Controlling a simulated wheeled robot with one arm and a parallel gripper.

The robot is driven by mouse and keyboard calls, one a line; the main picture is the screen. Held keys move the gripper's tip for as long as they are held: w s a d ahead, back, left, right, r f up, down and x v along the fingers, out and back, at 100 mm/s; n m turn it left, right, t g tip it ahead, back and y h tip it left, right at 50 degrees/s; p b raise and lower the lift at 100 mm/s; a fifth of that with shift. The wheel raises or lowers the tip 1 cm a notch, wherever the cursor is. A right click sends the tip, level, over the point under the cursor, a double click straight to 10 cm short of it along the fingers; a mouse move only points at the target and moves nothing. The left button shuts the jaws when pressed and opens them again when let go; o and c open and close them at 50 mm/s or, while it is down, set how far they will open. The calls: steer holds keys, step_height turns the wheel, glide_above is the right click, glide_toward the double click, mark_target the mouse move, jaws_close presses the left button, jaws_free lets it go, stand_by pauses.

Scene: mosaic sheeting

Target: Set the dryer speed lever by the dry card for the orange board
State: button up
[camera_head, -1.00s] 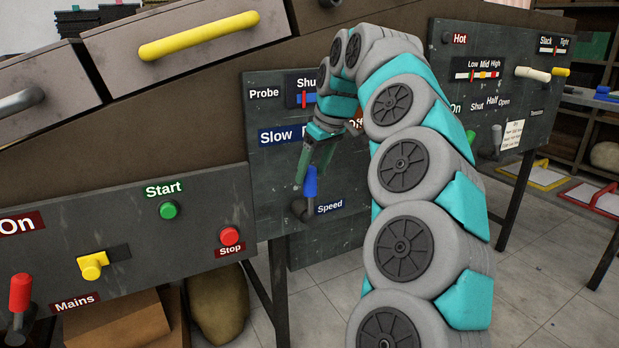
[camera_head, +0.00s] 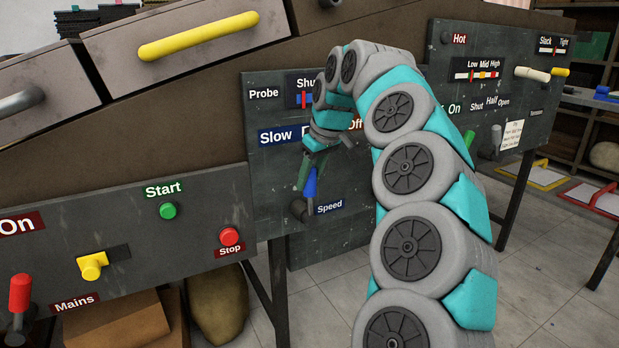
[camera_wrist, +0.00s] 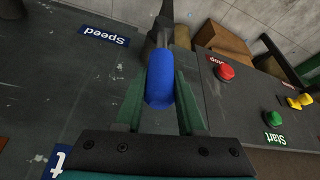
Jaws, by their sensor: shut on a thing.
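The speed lever (camera_head: 310,183) has a blue handle on a dark pivot, above and left of the "Speed" label (camera_head: 329,207) on the dark panel. Its handle points up, under the "Slow" label (camera_head: 276,136); the label to the right of that is partly hidden by my arm. My gripper (camera_head: 306,178) reaches down from above and is shut on the blue handle. In the wrist view the blue handle (camera_wrist: 160,80) sits between the two green fingers. The dry card and the orange board are not clearly seen.
To the left are the green Start button (camera_head: 168,211), the red Stop button (camera_head: 230,237) and a yellow Mains switch (camera_head: 93,265). On the right panel is a white paper card (camera_head: 512,135), its writing too small to read. My arm covers the middle.

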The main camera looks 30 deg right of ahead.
jaws_close()
stand_by(0.7)
steer(key=shift+a+f+n+h+b, duration=0.2)
steer(key=shift+a+h+b, duration=0.4)
steer(key=shift+a+h, duration=0.2)
steer(key=shift+a+f+n+h+b, duration=0.15)
steer(key=shift+a+h+b, duration=0.45)
steer(key=shift+a+h, duration=0.2)
steer(key=shift+a+f+n+h+b, duration=0.2)
steer(key=shift+a+h+b, duration=0.4)
steer(key=shift+a+h, duration=0.2)
steer(key=o, duration=0.9)
jaws_free()
steer(key=shift+s, duration=0.1)
